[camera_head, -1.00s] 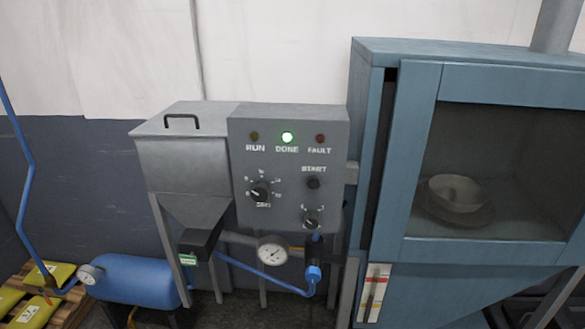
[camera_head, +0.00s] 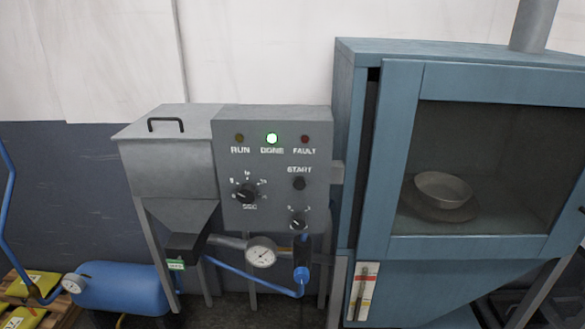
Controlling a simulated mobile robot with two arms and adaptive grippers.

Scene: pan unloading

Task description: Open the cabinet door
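The blue cabinet (camera_head: 350,150) stands at the right of the head view. A grey pan (camera_head: 443,190) shows through the window, on a round support inside. A small dark piece at the right picture edge, by the door frame, is too cut off to tell what it is. Neither gripper can be made out in the view.
Yellow bags (camera_head: 35,285) lie on a pallet at lower left.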

